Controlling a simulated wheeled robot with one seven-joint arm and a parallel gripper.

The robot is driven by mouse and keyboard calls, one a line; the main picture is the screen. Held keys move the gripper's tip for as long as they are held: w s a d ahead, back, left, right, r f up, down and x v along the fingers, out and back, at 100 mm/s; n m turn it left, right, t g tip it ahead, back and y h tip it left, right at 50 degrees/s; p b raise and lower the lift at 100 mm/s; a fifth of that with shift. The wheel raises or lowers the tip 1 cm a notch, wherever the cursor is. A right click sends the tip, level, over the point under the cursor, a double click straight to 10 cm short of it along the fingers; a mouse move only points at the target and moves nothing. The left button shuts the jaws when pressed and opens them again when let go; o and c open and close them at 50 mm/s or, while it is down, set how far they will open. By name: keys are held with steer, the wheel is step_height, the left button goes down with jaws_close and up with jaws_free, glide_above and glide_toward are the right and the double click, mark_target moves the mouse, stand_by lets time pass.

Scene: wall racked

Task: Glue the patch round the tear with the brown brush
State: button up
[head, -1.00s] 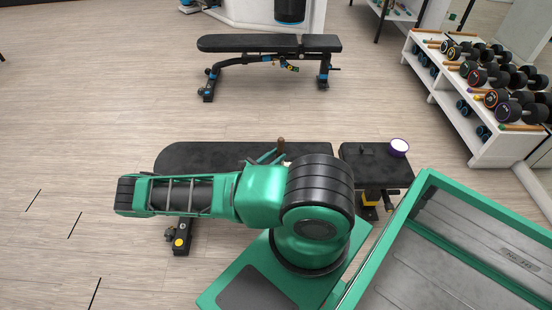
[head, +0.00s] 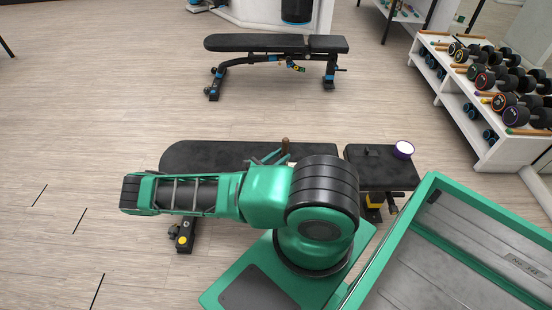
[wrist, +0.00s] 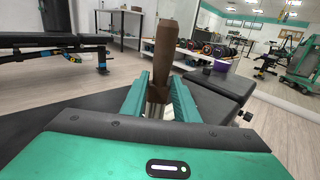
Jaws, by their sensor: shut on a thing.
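My gripper (head: 266,159) is shut on the brown brush (head: 285,145) and holds it over the long pad of the near black bench (head: 205,155). In the wrist view the brush's brown handle (wrist: 165,48) stands upright between the green fingers (wrist: 160,97). Its lower end is hidden, so I cannot tell whether it touches the pad. A purple tub with a white top (head: 403,149) stands on the bench's short seat pad, and also shows in the wrist view (wrist: 222,66). I cannot make out the tear or the patch; my arm covers part of the bench.
A small dark object (head: 370,151) lies on the seat pad left of the tub. My green tray body fills the lower right. A second bench (head: 270,43) stands behind, and a white dumbbell rack (head: 480,125) at right. The floor (head: 70,130) at left is clear.

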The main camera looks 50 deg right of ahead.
steer(key=shift+s+d+f, duration=0.15)
steer(key=shift+s+d, duration=0.5)
steer(key=shift+s, duration=0.15)
steer(key=shift+s+d+r, duration=0.2)
steer(key=shift+s+d, duration=0.8)
steer(key=shift+s, duration=0.1)
steer(key=shift+s+d+f, duration=0.2)
steer(key=shift+s+d, duration=0.85)
steer(key=shift+s, duration=0.15)
steer(key=shift+s+d+r, duration=0.2)
steer(key=shift+s+d, duration=0.75)
steer(key=shift+s, duration=0.15)
steer(key=shift+s+d+f, duration=0.1)
steer(key=shift+s+d, duration=0.4)
steer(key=shift+s, duration=0.05)
step_height(320, 180, up, 7)
